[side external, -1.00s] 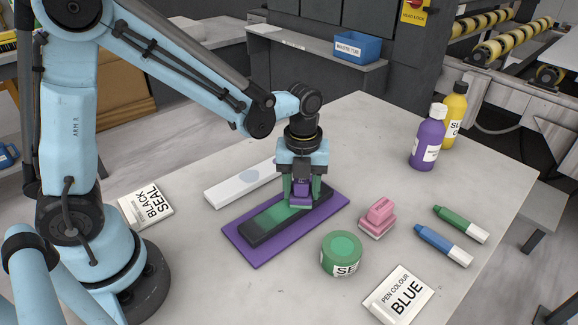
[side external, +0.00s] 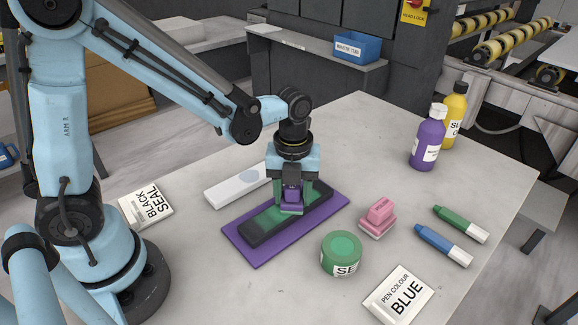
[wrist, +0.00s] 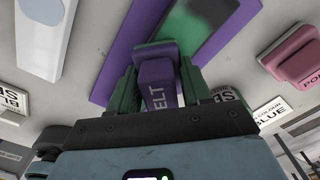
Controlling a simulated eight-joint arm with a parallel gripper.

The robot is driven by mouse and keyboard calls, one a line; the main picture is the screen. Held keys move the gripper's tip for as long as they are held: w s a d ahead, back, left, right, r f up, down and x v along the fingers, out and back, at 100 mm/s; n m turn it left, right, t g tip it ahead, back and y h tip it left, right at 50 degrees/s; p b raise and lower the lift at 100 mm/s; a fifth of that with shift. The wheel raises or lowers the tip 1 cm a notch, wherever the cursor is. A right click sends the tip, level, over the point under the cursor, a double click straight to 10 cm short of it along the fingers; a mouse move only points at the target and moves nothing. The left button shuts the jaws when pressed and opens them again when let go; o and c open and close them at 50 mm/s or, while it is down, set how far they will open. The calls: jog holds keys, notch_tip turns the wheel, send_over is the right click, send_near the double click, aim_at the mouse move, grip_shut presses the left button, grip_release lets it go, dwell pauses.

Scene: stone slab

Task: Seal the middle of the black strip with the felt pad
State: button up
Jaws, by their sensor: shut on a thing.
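The black strip (side external: 254,232) lies on a purple mat (side external: 255,254), with a green coating over part of its top. It also shows in the wrist view (wrist: 228,38), with green on it. My gripper (side external: 291,196) is shut on the purple felt pad (side external: 290,197), over the middle part of the strip. The pad's lettering, partly "ELT", shows in the wrist view (wrist: 160,85) between the green fingers. The pad's underside is hidden, so I cannot tell for sure whether it touches the strip.
A white strip (side external: 228,191) with a bluish patch lies behind. A green tin (side external: 341,255), pink pad (side external: 378,217), two pens and a "PEN COLOUR BLUE" card (side external: 399,296) are right. A "BLACK SEAL" card (side external: 147,206) is left. Bottles (side external: 427,140) stand at back right.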

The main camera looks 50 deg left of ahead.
aim_at(272, 217)
jog(key=shift+s+f, duration=0.1)
jog(key=shift+s, duration=1.3)
jog(key=shift+c, duration=0.4)
jog(key=shift+s, duration=1.4)
jog(key=shift+r, duration=0.2)
jog(key=shift+r, duration=2.9)
jog(key=shift+r, duration=0.1)
notch_tip(272, 217, up, 3)
jog(key=shift+f, duration=0.1)
